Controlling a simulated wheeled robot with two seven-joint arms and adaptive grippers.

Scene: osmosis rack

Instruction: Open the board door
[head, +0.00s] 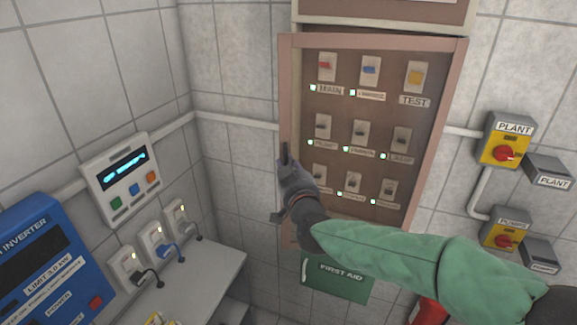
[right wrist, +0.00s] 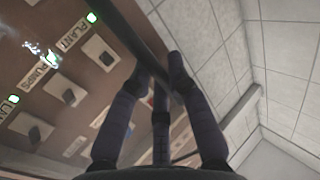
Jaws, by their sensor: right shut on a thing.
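The board door (head: 454,95) is a brown frame with a clear pane, on the board on the far wall. Labelled switches with green lights show through it. A dark upright handle (head: 285,153) is at its left edge. My right gripper (head: 287,166) is shut on this handle, its arm in a green sleeve coming from the lower right. I cannot tell whether the door is slightly ajar. My left gripper is out of view.
A green first aid box (head: 338,280) is below the board. Yellow switch boxes (head: 507,140) are on the right.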

